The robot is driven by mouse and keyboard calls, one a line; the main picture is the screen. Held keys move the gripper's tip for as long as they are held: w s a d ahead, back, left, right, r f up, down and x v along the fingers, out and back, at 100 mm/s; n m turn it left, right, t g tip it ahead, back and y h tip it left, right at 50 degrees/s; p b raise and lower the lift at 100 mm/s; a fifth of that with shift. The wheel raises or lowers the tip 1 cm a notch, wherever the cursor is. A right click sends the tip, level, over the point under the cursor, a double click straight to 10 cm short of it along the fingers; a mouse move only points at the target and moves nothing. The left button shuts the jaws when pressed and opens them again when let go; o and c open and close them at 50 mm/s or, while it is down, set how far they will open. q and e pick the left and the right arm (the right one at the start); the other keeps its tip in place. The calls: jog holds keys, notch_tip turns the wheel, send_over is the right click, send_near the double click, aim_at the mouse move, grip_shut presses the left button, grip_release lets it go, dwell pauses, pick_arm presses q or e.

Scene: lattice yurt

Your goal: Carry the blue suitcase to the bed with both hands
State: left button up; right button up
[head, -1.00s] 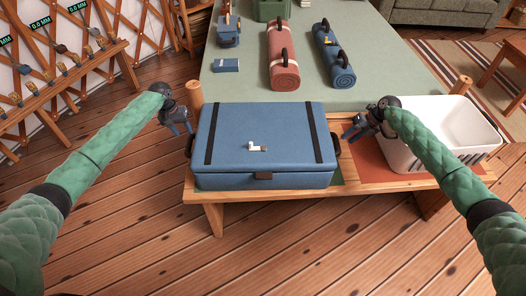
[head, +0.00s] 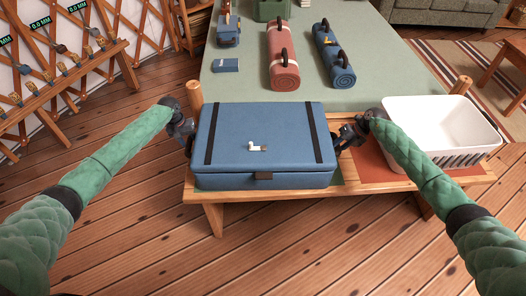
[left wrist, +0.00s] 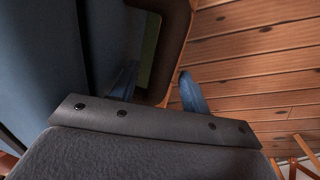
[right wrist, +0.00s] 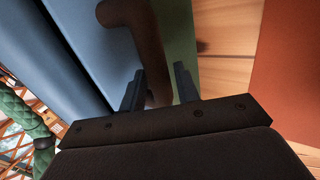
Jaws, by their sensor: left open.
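The blue suitcase (head: 265,120) lies flat and closed on a wooden bench (head: 400,184), with two dark straps and a small white-and-brown piece on its lid. My left gripper (head: 188,139) is open at its left end. In the left wrist view, its fingers (left wrist: 158,90) lie either side of the dark handle (left wrist: 174,45). My right gripper (head: 340,139) is at the right end. In the right wrist view, its open fingers (right wrist: 159,86) lie either side of the right handle (right wrist: 150,45), with a gap on one side. The pale green bed (head: 390,92) lies behind the bench.
A red roll (head: 283,60), a blue roll (head: 333,55), a blue book (head: 226,66) and a small blue bag (head: 229,32) lie on the bed. A white basket (head: 440,110) stands on the bench's right. The bed's near part is clear.

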pick_arm(q)
jog(key=shift+f, duration=0.45)
pick_arm(e)
jog(key=shift+a+f, duration=0.25)
jog(key=shift+f, duration=0.1)
pick_arm(q)
jog(key=c, duration=0.6)
pick_arm(e)
jog(key=c, duration=0.6)
pick_arm(q)
grip_shut()
pick_arm(e)
grip_shut()
jog(key=shift+d, duration=0.1)
pick_arm(q)
jog(key=shift+w+r, duration=0.1)
jog(key=shift+r, duration=0.05)
pick_arm(e)
jog(key=shift+r, duration=0.1)
